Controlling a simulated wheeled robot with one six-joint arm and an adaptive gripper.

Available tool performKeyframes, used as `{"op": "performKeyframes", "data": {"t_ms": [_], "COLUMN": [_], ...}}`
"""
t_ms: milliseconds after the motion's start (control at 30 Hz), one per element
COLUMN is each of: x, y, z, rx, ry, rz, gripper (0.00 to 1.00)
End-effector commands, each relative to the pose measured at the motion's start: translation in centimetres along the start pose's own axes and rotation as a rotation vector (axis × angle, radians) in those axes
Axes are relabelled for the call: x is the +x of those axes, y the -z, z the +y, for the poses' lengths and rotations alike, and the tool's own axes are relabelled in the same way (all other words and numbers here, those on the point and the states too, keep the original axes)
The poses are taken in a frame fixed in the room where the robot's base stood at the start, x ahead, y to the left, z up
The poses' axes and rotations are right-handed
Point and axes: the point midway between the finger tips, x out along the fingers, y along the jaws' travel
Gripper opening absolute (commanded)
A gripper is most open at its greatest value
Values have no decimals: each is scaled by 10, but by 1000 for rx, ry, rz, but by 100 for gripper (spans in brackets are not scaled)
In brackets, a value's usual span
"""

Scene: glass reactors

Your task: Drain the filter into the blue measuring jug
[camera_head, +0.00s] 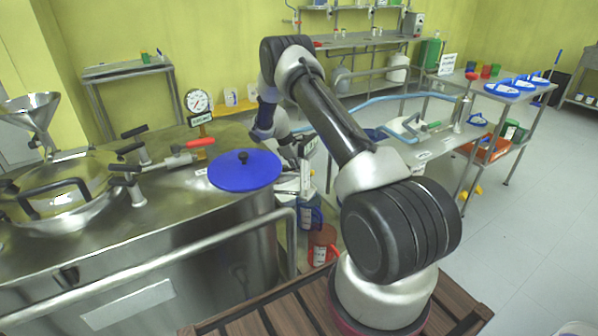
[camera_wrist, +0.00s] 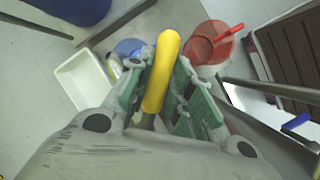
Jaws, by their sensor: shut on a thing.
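In the wrist view my gripper (camera_wrist: 158,82) is shut on a yellow handle (camera_wrist: 162,66), with a green-padded finger on each side. The handle looks like a valve lever; what it joins is hidden behind the gripper. A blue jug (camera_wrist: 128,47) stands low beyond the left finger, mostly covered by it. In the head view my gripper (camera_head: 300,148) is beyond the steel vessel's edge, partly hidden by my arm. The blue jug (camera_head: 309,216) stands below it. The filter cannot be made out clearly, and no flow of liquid is visible.
A red jug (camera_head: 323,244) stands near the blue one; it also shows in the wrist view (camera_wrist: 211,42). A white tray (camera_wrist: 84,80) lies to the left there. The large steel vessel (camera_head: 150,220) with a blue lid (camera_head: 245,171) fills the left. Open floor (camera_head: 530,220) lies at right.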

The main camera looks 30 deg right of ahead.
Motion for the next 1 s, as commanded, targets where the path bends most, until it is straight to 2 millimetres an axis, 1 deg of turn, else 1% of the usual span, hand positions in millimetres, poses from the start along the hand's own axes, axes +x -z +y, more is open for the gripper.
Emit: {"op": "performKeyframes", "data": {"t_ms": [167, 600, 800, 1000], "x": [2, 2, 1, 0], "y": [0, 10, 15, 18], "z": [11, 37, 44, 48], "rx": [-153, -508, -622, -691], "ry": [-62, -210, -257, -287], "rz": [25, 86, 105, 118], "gripper": [0, 0, 0, 0]}}
